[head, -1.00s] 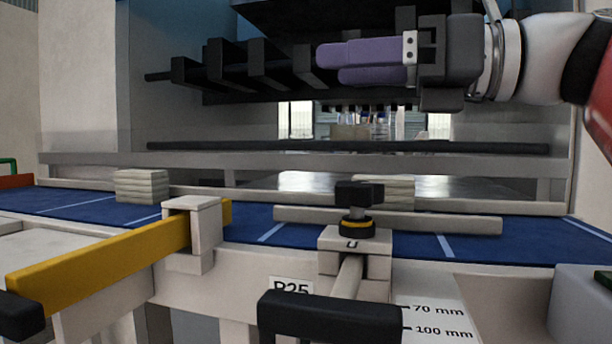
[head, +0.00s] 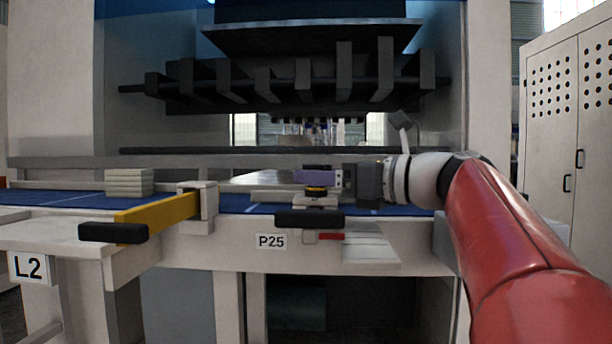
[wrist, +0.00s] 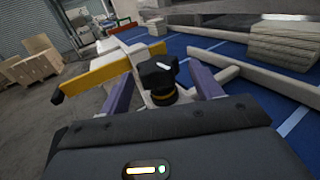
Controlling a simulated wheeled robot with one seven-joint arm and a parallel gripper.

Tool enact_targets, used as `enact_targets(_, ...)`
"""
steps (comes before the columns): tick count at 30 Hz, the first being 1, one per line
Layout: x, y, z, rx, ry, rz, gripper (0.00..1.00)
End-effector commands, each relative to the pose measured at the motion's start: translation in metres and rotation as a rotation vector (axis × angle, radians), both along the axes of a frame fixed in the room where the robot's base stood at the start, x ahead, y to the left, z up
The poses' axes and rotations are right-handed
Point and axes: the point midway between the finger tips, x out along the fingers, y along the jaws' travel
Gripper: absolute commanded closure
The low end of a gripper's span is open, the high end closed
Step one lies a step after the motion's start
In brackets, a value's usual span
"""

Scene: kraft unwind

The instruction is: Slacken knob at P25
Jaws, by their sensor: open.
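The knob has a black T-shaped top over a yellow ring (head: 315,191); in the head view my purple finger covers most of its top. It sits on a pale block above the P25 label (head: 271,241). In the wrist view the knob (wrist: 158,74) shows between my two purple fingers, with space visible on both sides. My gripper (head: 314,177) is open, level with the knob's top, reaching in from the right. It also shows in the wrist view (wrist: 163,82). I cannot tell whether either finger touches the knob.
A black handle bar (head: 310,219) lies in front of the knob's block. A yellow bar (head: 160,215) with a black end stands to the left. A stack of pale slabs (head: 129,182) lies on the blue surface. A machine with dark arms (head: 265,85) hangs above and behind.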

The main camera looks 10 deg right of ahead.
Motion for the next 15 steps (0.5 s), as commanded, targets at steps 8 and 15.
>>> enact_targets(8,0.015,0.015,0.000,-0.001,0.001,0.000,0.36)
enact_targets(15,0.015,0.015,0.000,-0.001,0.001,0.000,0.39)
